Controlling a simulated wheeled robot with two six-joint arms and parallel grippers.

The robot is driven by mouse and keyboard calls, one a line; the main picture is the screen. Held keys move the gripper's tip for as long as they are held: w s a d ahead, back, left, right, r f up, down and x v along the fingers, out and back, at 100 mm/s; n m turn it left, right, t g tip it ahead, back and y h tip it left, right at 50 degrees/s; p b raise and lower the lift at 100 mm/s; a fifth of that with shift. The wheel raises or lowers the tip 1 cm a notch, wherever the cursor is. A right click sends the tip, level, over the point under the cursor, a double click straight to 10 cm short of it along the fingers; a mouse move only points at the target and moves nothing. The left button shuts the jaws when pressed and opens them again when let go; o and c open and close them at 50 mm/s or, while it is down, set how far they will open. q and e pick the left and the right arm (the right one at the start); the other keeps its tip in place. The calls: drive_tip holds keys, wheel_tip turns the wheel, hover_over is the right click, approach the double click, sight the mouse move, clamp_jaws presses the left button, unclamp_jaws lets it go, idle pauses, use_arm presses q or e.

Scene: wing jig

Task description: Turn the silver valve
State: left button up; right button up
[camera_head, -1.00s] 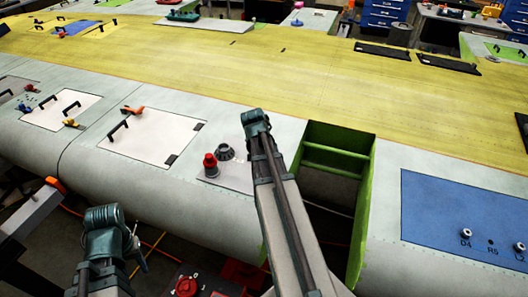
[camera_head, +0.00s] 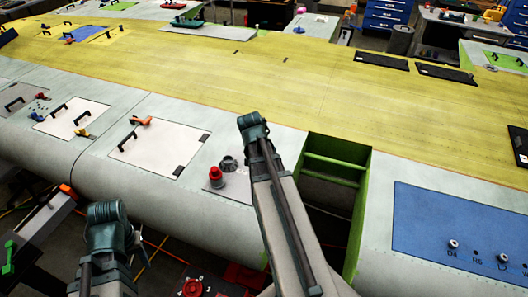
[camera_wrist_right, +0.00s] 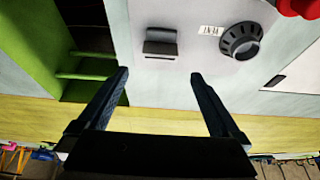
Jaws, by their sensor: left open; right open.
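No plainly silver valve stands out. A round, ridged dark grey valve knob (camera_head: 228,163) sits behind a red knob (camera_head: 215,177) on a small pale panel (camera_head: 238,187). In the right wrist view the same grey knob (camera_wrist_right: 240,42) has a paler centre and stands beside a small printed label. My right gripper (camera_wrist_right: 160,75) is open and empty, its fingers pointing toward the panel, apart from the knob. It is hidden in the head view. My left gripper (camera_head: 131,241) is low at the left, mostly hidden by my own arm and away from the panel.
A grey block-like fitting (camera_wrist_right: 161,47) lies between the right fingertips' directions. A green-framed opening (camera_head: 338,152) is right of the panel. A blue panel (camera_head: 440,215) bears silver knobs. A white panel (camera_head: 160,147) with handles lies left. The yellow wing surface (camera_head: 270,75) is largely clear.

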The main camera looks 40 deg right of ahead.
use_arm(q)
wheel_tip(320, 180, up, 4)
drive_tip(key=p, duration=0.2)
drive_tip(key=shift+p, duration=0.35)
use_arm(e)
drive_tip(key=v, duration=0.4)
use_arm(q)
drive_tip(key=shift+f, duration=0.1)
